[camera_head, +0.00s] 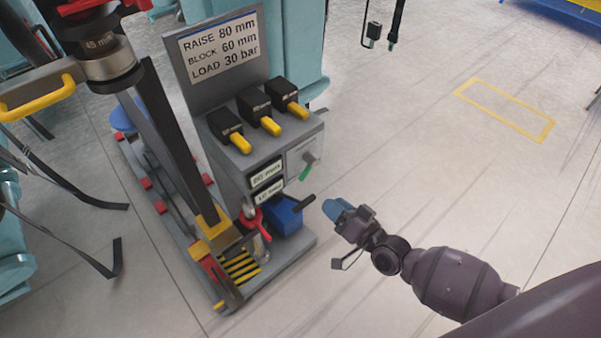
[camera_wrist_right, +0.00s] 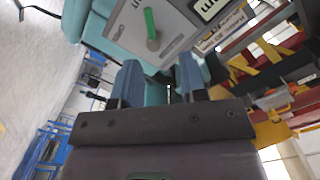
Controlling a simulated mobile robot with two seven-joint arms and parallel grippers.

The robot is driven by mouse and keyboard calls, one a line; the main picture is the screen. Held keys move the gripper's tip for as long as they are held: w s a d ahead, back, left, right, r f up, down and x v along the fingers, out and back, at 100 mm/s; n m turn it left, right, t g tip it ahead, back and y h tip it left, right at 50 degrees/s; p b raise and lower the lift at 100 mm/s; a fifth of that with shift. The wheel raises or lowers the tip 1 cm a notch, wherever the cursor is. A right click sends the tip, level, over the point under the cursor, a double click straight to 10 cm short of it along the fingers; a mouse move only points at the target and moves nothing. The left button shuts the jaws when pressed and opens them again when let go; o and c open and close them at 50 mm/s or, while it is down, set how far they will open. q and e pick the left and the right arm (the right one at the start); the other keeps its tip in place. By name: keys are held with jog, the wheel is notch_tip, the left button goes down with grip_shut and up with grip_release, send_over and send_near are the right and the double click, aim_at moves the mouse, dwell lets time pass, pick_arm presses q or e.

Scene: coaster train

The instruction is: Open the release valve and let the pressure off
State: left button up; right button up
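The release valve is a small green lever (camera_head: 306,172) on a pale panel on the right side of the grey cart (camera_head: 232,165). It slants down from a round grey hub. In the right wrist view the green lever (camera_wrist_right: 151,22) stands near the top, above the fingers, with its hub at the lower end. My right gripper (camera_head: 335,209) is below and right of the lever in the head view, clear of it. Its two blue fingers (camera_wrist_right: 160,76) are apart with nothing between them. My left gripper does not show.
The cart carries a sign (camera_head: 219,45) reading RAISE 80 mm, BLOCK 60 mm, LOAD 30 bar. Several black blocks with yellow levers (camera_head: 270,125) stand on top. A black-handled bar (camera_head: 295,205) sticks out near my right gripper. The floor to the right is open.

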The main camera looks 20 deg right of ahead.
aim_at(307, 174)
jog(key=shift+m+t, duration=0.3)
jog(key=shift+m, duration=0.2)
jog(key=x, duration=0.4)
jog(key=d+b+x, duration=0.1)
jog(key=x, duration=0.3)
jog(key=f+b+x, duration=0.1)
jog(key=x, duration=0.3)
jog(key=shift+w+d, duration=0.25)
jog(key=shift+w, duration=0.45)
grip_shut()
